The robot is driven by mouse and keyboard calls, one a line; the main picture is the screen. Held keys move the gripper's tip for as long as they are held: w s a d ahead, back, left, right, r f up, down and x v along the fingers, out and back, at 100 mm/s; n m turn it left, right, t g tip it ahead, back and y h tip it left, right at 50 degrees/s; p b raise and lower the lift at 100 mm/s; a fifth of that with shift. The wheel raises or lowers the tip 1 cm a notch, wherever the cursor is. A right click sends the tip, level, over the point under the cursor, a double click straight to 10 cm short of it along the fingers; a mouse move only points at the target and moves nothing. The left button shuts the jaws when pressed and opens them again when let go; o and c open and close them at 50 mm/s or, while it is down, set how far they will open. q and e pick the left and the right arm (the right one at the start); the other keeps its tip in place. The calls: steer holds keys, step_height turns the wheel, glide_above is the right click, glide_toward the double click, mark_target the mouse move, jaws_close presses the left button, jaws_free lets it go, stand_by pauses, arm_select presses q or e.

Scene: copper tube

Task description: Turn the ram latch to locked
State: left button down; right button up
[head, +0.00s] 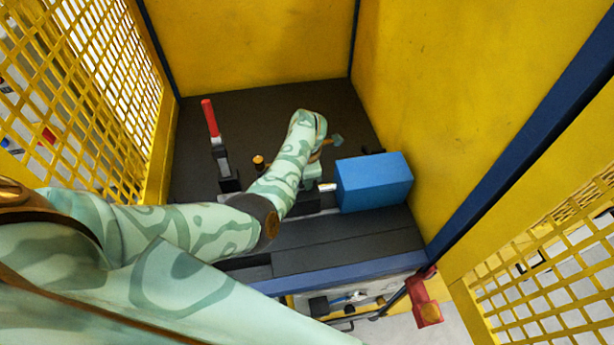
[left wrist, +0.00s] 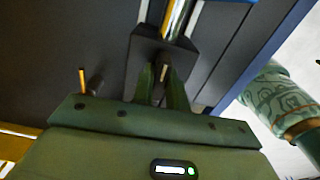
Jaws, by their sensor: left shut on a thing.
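My left gripper (left wrist: 162,80) shows from above in the left wrist view. Its two dark green fingers are shut on a small pale-tipped piece at the end of a dark block, which I take to be the ram latch (left wrist: 163,72). Most of the latch is hidden between the fingers, so its angle cannot be told. A shiny rod (left wrist: 175,18) runs from the dark block. In the head view my left gripper (head: 311,182) points down beside the blue block (head: 374,182), and my forearm and wrist hide the latch. My right gripper is in neither view.
A red-handled lever (head: 210,118) stands to the left on the dark bench (head: 250,100). A copper-coloured piece (head: 259,162) is close left of my forearm. Yellow walls (head: 440,90) and mesh panels enclose the bench. A red box (head: 428,312) hangs at the front right corner.

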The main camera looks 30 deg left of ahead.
arm_select(q)
steer(key=shift+m, duration=0.4)
steer(key=c, duration=1.4)
jaws_free()
steer(key=shift+r, duration=0.1)
step_height(320, 180, up, 16)
steer(key=p, duration=0.4)
steer(key=shift+p, duration=0.3)
